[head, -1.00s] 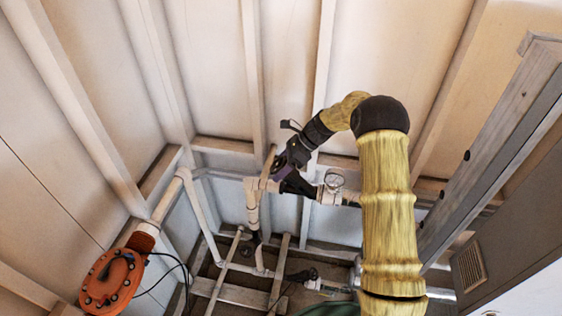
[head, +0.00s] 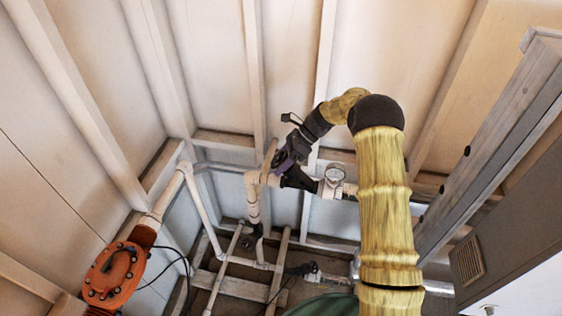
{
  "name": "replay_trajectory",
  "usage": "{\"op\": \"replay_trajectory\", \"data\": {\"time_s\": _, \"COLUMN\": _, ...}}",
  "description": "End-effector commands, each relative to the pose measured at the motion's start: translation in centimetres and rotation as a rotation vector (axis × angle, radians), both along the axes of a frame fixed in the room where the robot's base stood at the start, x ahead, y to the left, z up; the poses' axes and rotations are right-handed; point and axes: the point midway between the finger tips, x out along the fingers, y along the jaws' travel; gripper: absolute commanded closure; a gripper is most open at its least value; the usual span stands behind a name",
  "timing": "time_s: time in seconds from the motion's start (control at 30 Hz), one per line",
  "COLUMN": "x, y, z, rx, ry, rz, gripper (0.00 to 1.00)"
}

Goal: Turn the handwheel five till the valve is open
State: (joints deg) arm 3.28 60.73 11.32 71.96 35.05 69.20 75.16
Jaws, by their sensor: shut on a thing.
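The handwheel is small and mostly hidden by my gripper in the head view. It sits by a dark, cone-shaped valve part (head: 298,180) on the white pipe. My gripper (head: 283,163), dark with a purplish part, reaches down-left from my yellow arm to this spot. It is shut on the handwheel, but the fingers and rim are too small and dark to tell apart. How far the valve is turned cannot be seen.
A round gauge (head: 334,174) stands on the pipe just right of the valve. White pipes (head: 252,200) run down to its left. An orange flanged fitting (head: 116,274) is at lower left. A slotted grey cabinet (head: 500,240) and beam stand at right.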

Motion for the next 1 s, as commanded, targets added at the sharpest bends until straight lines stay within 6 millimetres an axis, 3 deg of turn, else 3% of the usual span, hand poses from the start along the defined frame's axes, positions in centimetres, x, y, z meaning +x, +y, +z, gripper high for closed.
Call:
{"op": "replay_trajectory", "data": {"time_s": 0.57, "x": -0.49, "y": 0.22, "z": -0.18, "rx": 0.003, "ry": 0.014, "rz": 0.011, "gripper": 0.59}}
{"op": "replay_trajectory", "data": {"time_s": 0.6, "x": -0.48, "y": 0.23, "z": -0.18, "rx": 0.002, "ry": 0.013, "rz": 0.01, "gripper": 0.28}}
{"op": "replay_trajectory", "data": {"time_s": 0.63, "x": -0.46, "y": 0.24, "z": -0.18, "rx": 0.002, "ry": 0.012, "rz": 0.01, "gripper": 0.23}}
{"op": "replay_trajectory", "data": {"time_s": 1.0, "x": -0.03, "y": -0.14, "z": 0.12, "rx": 0.0, "ry": 0.003, "rz": 0.003, "gripper": 0.21}}
